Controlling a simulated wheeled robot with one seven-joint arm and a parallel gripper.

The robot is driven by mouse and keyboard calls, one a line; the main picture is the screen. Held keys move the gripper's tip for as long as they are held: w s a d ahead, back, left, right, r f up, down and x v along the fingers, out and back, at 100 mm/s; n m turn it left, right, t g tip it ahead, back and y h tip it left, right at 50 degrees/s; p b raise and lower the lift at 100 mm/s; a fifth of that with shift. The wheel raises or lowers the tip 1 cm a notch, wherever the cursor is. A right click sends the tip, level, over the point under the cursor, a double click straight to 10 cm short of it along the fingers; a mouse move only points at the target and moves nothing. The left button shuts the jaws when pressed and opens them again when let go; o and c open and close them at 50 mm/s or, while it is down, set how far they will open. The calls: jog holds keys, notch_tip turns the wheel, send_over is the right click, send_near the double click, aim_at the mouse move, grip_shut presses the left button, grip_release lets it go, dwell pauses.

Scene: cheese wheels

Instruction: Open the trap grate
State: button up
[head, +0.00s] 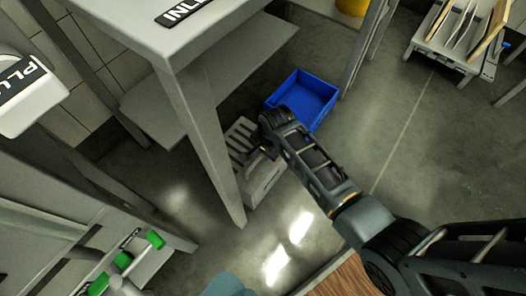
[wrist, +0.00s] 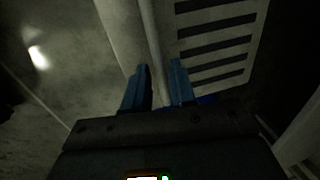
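The trap grate (head: 239,136) is a pale grey slatted panel on top of a light box (head: 262,184) low on the floor, beside a table leg. In the wrist view the grate (wrist: 215,42) fills the upper right, with dark slots between its bars. It appears to lie flat in the head view. My gripper (wrist: 160,88) has two blue fingers apart, with a pale edge or rod running up between and beyond them. I cannot tell whether they touch it. In the head view my arm's end hides part of the grate and the fingers are hard to make out.
A blue crate (head: 301,97) stands on the floor just behind the grate. A grey table (head: 166,28) with a lower shelf and a leg stands close on the left. A rack of boards (head: 447,45) is at the upper right. The floor at right is open.

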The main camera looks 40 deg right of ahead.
grip_shut()
jog(key=shift+r, duration=0.1)
dwell(0.3)
